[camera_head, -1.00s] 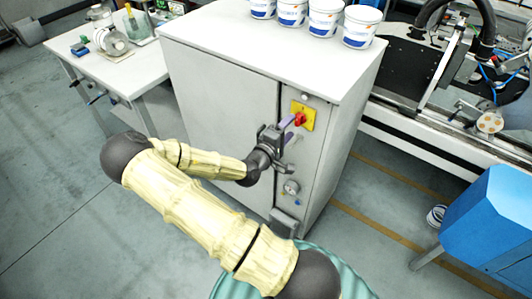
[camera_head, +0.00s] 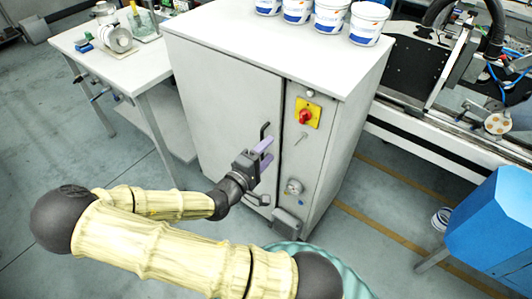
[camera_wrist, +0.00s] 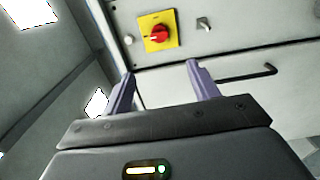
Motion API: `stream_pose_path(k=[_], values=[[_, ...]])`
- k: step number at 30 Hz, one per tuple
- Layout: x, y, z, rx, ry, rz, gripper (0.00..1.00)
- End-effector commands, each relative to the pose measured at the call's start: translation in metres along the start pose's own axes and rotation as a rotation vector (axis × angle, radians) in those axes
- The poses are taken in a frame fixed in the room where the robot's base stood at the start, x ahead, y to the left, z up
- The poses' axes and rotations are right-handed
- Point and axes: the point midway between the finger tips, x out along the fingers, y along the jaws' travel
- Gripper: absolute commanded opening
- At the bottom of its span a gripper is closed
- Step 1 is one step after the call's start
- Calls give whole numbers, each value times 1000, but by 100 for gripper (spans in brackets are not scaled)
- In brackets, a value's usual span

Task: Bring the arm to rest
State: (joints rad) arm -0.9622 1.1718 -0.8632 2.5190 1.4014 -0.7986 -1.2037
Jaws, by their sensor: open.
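My gripper (camera_head: 264,153) is open and empty, in front of the grey cabinet (camera_head: 225,85), near the seam between its door and its control panel. In the wrist view its two purple fingers (camera_wrist: 158,88) stand apart with nothing between them. A red rotary switch (camera_head: 305,116) on a yellow plate is on the upper panel, above and to the right of my gripper. It also shows in the wrist view (camera_wrist: 158,34), beyond the fingers and apart from them. My arm is bent, with its elbow out to the left.
A black door handle (camera_head: 265,130) is close to my gripper. A gauge (camera_head: 293,187) sits lower on the panel. White tubs (camera_head: 330,15) stand on the cabinet top. A white table (camera_head: 125,60) is at left and a blue machine (camera_head: 490,225) at right. Open floor (camera_head: 110,165) lies at left.

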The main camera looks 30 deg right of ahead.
Motion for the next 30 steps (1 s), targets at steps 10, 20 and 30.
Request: stream_pose_path(k=[10,20,30], values=[[0,0,0,0,0,0,60],[2,-28,1,58,-14,-185,60],[-47,-91,-13,311,-78,-840,60]])
